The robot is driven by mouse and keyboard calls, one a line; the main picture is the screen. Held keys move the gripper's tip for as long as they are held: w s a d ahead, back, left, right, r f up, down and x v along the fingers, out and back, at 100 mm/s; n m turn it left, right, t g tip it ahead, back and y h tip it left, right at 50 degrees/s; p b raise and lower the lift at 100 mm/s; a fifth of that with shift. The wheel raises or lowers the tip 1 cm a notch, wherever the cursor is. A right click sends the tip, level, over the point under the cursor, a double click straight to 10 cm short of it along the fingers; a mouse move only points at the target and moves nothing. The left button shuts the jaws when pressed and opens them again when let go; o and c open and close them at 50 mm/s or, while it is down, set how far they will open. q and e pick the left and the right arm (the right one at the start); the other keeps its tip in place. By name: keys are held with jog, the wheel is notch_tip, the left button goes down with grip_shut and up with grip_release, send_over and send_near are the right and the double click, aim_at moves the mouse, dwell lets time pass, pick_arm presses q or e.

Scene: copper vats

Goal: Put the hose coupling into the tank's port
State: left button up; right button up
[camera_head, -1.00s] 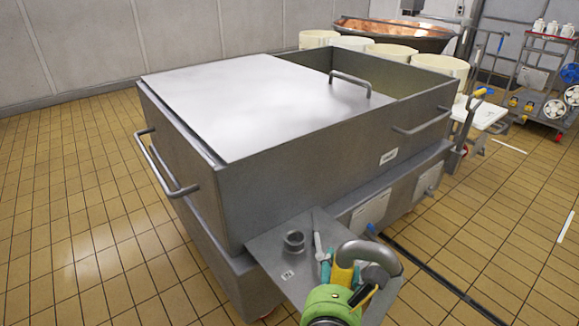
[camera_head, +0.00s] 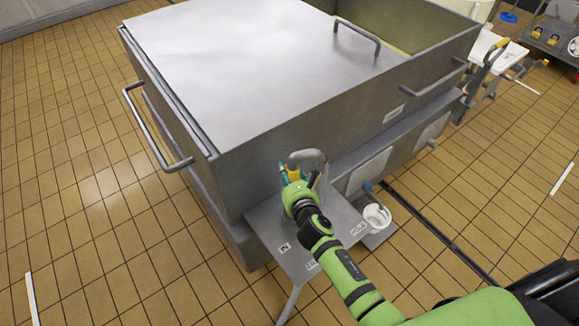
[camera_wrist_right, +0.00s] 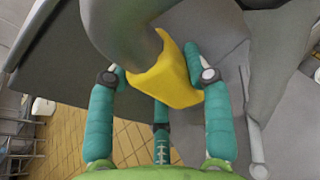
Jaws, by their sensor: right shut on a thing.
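The hose coupling is a grey bent pipe with a yellow grip; its grey bend (camera_head: 308,160) shows just above my right gripper (camera_head: 292,180) in the head view. In the right wrist view my right gripper (camera_wrist_right: 162,80) has its teal fingers shut around the yellow part (camera_wrist_right: 165,75) of the coupling. The big grey steel tank (camera_head: 300,140) stands behind, with a small metal shelf (camera_head: 330,240) at its near side. The coupling is over this shelf, close to the tank wall. The round port is not clearly visible now; my gripper and arm cover that part. My left gripper is out of view.
A white bucket (camera_head: 377,217) stands at the right of the shelf. A slim grey tool (camera_wrist_right: 250,120) lies at the right in the wrist view. A tank handle (camera_head: 155,140) juts out at left. The tiled floor (camera_head: 90,230) at left is open.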

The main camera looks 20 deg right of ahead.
jog(key=shift+w+f, duration=0.1)
jog(key=shift+w, duration=0.05)
jog(key=shift+f+b, duration=0.4)
jog(key=shift+b, duration=0.1)
jog(key=shift+f+b, duration=0.6)
notch_tip(320, 180, down, 3)
jog(key=b, duration=0.2)
jog(key=shift+r+b, duration=0.15)
jog(key=shift+b, duration=0.15)
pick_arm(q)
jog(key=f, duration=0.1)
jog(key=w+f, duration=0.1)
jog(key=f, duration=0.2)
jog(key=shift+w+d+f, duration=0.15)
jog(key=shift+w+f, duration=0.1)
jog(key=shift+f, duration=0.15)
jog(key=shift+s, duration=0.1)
